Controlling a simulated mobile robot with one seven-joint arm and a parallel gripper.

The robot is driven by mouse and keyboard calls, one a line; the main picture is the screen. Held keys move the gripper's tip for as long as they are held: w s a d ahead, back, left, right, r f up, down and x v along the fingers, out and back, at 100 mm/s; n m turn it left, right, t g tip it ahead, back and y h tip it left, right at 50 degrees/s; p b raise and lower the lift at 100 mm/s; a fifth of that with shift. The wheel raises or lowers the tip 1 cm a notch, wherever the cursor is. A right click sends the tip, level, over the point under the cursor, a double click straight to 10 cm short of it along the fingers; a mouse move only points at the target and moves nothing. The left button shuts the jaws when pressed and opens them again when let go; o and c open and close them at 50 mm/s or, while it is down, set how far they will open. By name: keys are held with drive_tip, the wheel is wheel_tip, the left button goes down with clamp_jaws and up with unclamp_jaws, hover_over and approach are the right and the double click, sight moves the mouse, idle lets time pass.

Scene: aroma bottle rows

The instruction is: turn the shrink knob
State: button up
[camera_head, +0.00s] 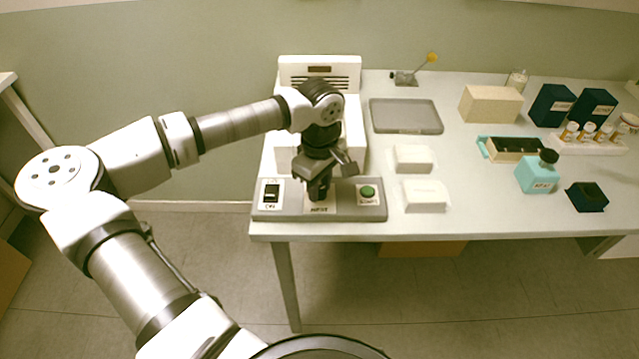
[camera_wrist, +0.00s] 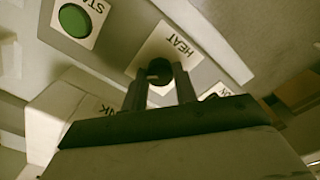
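A small dark knob (camera_wrist: 160,70) stands on a white plate lettered HEAT on the grey control panel (camera_head: 375,212). In the wrist view it sits between the two fingertips of my gripper (camera_wrist: 160,77). The fingers are close together with the knob filling the gap, so my gripper looks shut on it. In the head view my gripper (camera_head: 319,192) points down at the middle of the panel and hides the knob. Another label in the wrist view is mostly hidden; only its end, reading NK, shows.
A green button (camera_head: 367,191) is right of my gripper, and a black switch (camera_head: 271,192) is left. A white machine (camera_head: 290,70) stands behind. White blocks (camera_head: 425,195), a grey tray (camera_head: 405,116) and a turquoise bottle (camera_head: 538,177) are to the right.

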drive_tip(key=shift+c, duration=1.3)
drive_tip(key=shift+f+n+b, duration=0.1)
drive_tip(key=shift+n+b, duration=0.2)
drive_tip(key=shift+b, duration=0.2)
drive_tip(key=n+b, duration=0.1)
drive_tip(key=b, duration=0.1)
drive_tip(key=n+b, duration=0.1)
drive_tip(key=shift+f+n+b, duration=0.2)
drive_tip(key=shift+n+b, duration=0.1)
drive_tip(key=shift+b, duration=0.1)
drive_tip(key=n+b, duration=0.6)
drive_tip(key=shift+r, duration=0.1)
drive_tip(key=n+b, duration=0.4)
drive_tip(key=n, duration=0.1)
drive_tip(key=shift+n, duration=0.4)
drive_tip(key=n+b, duration=0.1)
drive_tip(key=n, duration=0.1)
drive_tip(key=n+b, duration=0.1)
drive_tip(key=n, duration=0.1)
drive_tip(key=shift+r+n, duration=0.2)
drive_tip(key=shift+n, duration=0.2)
drive_tip(key=shift+b, duration=0.3)
